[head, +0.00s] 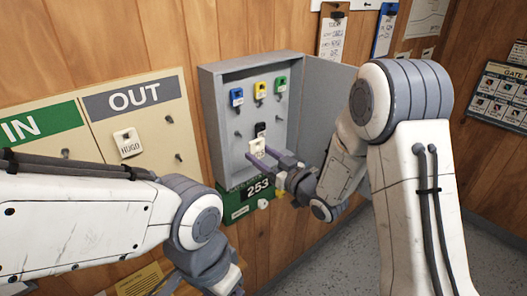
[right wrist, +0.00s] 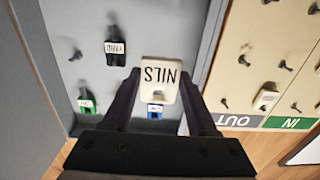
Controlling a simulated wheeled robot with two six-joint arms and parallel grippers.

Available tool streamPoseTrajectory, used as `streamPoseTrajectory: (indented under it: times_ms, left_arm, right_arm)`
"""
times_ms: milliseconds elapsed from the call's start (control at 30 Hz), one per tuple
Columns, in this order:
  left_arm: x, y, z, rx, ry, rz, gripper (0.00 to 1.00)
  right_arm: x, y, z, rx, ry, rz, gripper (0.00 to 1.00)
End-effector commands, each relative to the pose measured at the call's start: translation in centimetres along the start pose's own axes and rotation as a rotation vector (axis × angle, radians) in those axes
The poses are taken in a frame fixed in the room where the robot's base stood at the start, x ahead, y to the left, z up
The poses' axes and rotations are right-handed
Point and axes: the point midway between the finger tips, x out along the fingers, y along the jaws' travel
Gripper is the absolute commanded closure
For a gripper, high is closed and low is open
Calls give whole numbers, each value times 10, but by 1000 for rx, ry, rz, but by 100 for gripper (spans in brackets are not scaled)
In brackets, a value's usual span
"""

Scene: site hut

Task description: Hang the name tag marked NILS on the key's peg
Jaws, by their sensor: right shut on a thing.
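The white name tag marked NILS (right wrist: 160,72) is between the fingertips of my right gripper (right wrist: 157,90), which is shut on it. In the head view the tag (head: 257,147) is in front of the lower part of the open grey key cabinet (head: 211,108), just below a black key (head: 261,129). The black key (right wrist: 115,46) hangs on a peg with a small label; in the right wrist view it is beside the tag, apart from it. I cannot tell how far the tag is from the back panel. My left gripper is out of the head view.
Blue (head: 237,97), yellow (head: 261,90) and green (head: 281,84) keys hang in the cabinet's upper row. Bare pegs show lower down. The cabinet door (head: 325,100) stands open to the right. Left is an IN/OUT board (head: 165,97) with a HUGO tag (head: 128,142).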

Motion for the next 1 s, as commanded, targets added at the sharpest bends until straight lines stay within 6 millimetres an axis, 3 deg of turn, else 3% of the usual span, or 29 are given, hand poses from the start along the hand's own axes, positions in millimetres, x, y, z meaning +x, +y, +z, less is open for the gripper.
streamPoseTrajectory:
  times_ms: [1000]
  left_arm:
    - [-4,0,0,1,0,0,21]
  right_arm:
    - [60,0,8,0,1,1,82]
